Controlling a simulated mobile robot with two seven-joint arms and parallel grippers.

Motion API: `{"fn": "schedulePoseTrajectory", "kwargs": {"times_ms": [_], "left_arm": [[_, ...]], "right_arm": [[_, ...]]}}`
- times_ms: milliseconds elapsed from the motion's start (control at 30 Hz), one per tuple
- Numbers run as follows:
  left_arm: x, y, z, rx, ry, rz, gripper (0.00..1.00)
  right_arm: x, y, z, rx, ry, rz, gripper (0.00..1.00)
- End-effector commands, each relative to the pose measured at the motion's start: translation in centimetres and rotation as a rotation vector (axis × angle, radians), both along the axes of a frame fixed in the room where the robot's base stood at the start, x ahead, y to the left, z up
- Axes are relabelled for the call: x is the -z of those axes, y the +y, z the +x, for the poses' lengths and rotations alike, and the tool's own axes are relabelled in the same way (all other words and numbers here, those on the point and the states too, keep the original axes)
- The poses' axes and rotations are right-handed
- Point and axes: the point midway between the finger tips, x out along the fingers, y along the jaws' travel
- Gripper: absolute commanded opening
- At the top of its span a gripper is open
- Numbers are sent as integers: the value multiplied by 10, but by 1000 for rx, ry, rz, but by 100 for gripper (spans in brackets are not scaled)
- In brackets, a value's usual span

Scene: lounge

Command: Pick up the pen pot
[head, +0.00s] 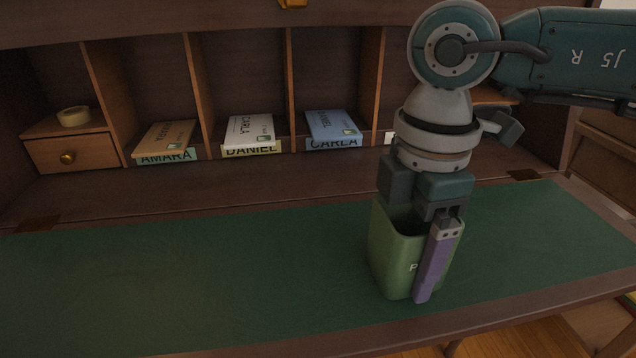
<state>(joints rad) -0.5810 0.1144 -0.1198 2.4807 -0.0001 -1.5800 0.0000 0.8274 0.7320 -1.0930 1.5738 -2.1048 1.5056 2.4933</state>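The pen pot (393,255) is a green, square-sided container with an open top and a light letter "P" showing on its front. It stands upright at the right part of the green desk mat. My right gripper (425,245) points down over it. One purple finger lies along the pot's front right side and covers part of the lettering. The other finger is hidden behind or inside the pot, so I cannot tell whether the fingers press on it. My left gripper is not in view.
The green mat (190,275) is clear left of the pot. Behind it, wooden compartments hold books labelled AMARA (166,143), DANIEL (250,134) and CARLA (333,130). A tape roll (74,116) sits on a small drawer (70,154). The desk's front edge (330,341) is close below the pot.

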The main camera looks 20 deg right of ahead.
Motion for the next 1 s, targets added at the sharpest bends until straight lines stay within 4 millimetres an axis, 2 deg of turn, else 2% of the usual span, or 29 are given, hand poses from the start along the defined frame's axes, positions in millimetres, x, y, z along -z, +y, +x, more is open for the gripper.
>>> {"fn": "schedulePoseTrajectory", "kwargs": {"times_ms": [67, 433, 767, 867, 1000], "left_arm": [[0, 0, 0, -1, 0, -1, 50], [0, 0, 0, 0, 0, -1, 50], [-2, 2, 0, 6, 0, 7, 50], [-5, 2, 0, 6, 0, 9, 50], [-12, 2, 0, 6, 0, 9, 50]], "right_arm": [[0, 0, 0, 0, 0, 0, 61], [-1, 0, 0, 0, 0, 0, 20], [-6, 0, 1, 0, -1, 1, 20], [-16, 0, 1, -1, -3, 3, 20], [-42, 0, 1, 0, -5, 1, 20]]}}
